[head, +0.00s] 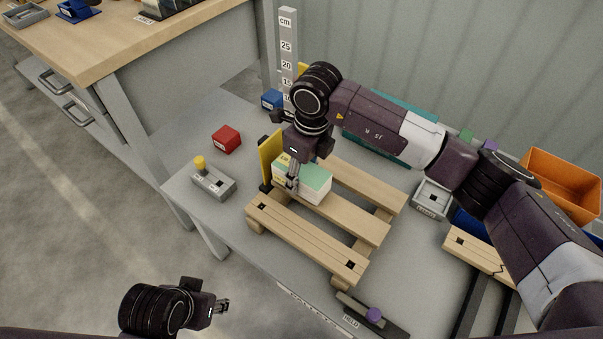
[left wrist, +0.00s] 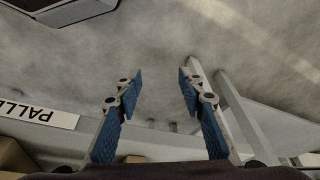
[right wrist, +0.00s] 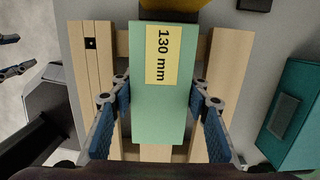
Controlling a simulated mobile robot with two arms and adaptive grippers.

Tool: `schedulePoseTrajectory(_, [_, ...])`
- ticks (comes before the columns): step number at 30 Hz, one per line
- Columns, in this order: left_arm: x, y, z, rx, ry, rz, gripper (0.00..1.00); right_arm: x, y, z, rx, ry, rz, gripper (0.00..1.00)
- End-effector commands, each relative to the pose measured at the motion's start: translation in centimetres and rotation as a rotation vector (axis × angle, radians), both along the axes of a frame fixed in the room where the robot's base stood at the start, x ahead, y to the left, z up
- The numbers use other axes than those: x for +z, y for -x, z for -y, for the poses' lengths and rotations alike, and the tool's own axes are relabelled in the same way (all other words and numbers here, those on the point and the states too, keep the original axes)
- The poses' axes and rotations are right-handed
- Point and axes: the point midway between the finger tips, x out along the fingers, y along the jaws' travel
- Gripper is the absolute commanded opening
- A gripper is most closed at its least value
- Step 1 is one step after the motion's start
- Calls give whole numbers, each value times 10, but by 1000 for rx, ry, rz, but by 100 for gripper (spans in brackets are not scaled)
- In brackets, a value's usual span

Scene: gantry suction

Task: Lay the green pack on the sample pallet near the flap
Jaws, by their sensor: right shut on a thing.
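The green pack (head: 312,181) has a green top, pale sides and a yellow label; the label reads "130 mm" in the right wrist view (right wrist: 160,110). It is at the far left part of the wooden sample pallet (head: 345,240), beside the upright yellow flap (head: 270,158). My right gripper (head: 293,184) is shut on the pack, with a finger on each side in the right wrist view. I cannot tell whether the pack's underside touches the slats. My left gripper (head: 222,306) is open and empty, off the table's front edge; its fingers are apart in the left wrist view (left wrist: 160,85).
A red block (head: 227,138) and a grey box with a yellow knob (head: 213,180) stand left of the pallet. A ruler post (head: 288,60) and a blue block (head: 272,98) are behind. A purple-knobbed hold bar (head: 372,315) lies in front. An orange bin (head: 562,185) stands right.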

Motion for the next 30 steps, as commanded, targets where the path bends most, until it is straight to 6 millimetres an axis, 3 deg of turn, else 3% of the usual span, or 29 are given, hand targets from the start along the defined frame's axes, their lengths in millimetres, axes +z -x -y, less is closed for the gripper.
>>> schedulePoseTrajectory(15, [13, 2, -2, -1, -2, 13, 36, -8, 0, 0, 0, -1, 2, 9])
schedulePoseTrajectory(16, [15, 2, -2, -1, -2, 13, 36, -7, -1, 0, 0, -1, 2, 46])
schedulePoseTrajectory(18, [17, 2, -2, -1, -3, 16, 36, -7, -1, 0, 0, -1, 2, 54])
schedulePoseTrajectory(21, [17, 1, -2, -1, -2, 18, 36, -7, 0, 0, 0, -1, 1, 63])
schedulePoseTrajectory(30, [13, 2, -1, 1, -1, 12, 36, -6, 0, 0, 0, 0, 0, 63])
